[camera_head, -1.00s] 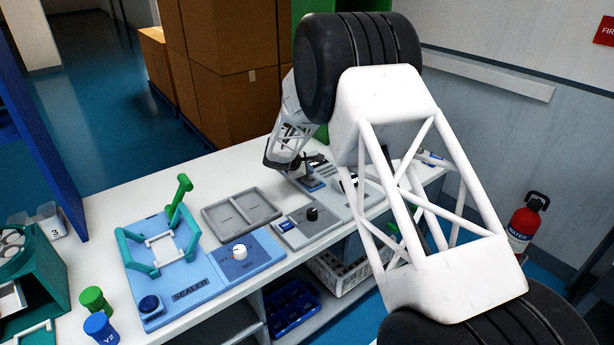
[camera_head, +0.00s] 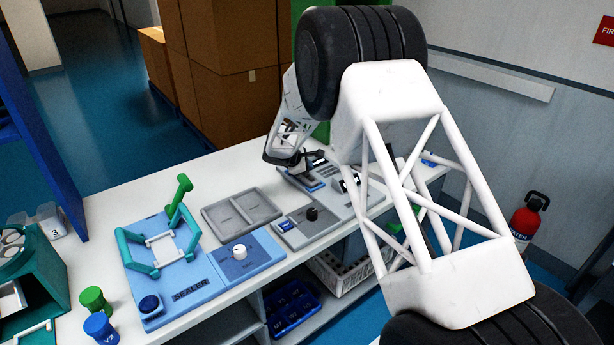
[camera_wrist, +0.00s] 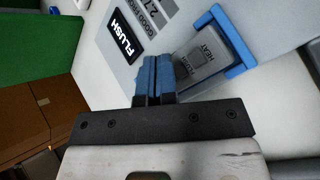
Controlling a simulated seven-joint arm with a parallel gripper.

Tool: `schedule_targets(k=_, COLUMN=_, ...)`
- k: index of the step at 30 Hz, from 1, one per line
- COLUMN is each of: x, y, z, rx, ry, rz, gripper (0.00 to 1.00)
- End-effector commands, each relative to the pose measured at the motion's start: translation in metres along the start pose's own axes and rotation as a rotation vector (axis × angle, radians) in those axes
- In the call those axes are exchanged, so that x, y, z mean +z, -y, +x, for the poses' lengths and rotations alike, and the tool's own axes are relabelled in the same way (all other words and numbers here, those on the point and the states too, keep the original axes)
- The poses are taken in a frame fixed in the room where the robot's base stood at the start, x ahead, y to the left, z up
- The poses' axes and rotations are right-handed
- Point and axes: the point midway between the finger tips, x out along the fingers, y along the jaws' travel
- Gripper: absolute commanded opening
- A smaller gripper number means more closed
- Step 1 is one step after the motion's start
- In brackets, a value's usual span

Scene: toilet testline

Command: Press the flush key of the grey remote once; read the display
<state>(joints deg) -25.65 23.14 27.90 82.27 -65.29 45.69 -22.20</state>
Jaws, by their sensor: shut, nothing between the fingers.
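In the wrist view the grey remote (camera_wrist: 203,62) lies in a blue bracket (camera_wrist: 232,38). A key marked HEAT shows on it; part of its face is hidden behind my fingers. My gripper (camera_wrist: 152,62) is shut and empty, its blue fingertips together just left of the remote's visible part. I cannot tell whether they touch anything. A black display (camera_wrist: 125,37) reading FLUSH sits on a pale panel beyond the fingertips. Grey printed fields beside it are cut off, one starting with 2.7. In the head view, my wrist is above the remote's station at the bench's far end.
In the head view a grey panel with a black knob (camera_head: 312,214), a grey two-part tray (camera_head: 243,215) and a blue sealer station (camera_head: 190,286) stand on the white bench. Cardboard boxes (camera_head: 215,75) stand behind it. A fire extinguisher (camera_head: 526,218) is at the right.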

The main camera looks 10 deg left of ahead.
Motion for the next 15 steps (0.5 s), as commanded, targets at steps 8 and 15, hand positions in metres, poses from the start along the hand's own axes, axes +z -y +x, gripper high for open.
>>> schedule_targets(k=8, x=0.008, y=-0.008, z=-0.011, rx=0.002, ry=0.000, rz=0.002, gripper=0.00)
schedule_targets(k=15, x=0.016, y=-0.016, z=-0.022, rx=0.001, ry=-0.001, rz=0.001, gripper=0.00)
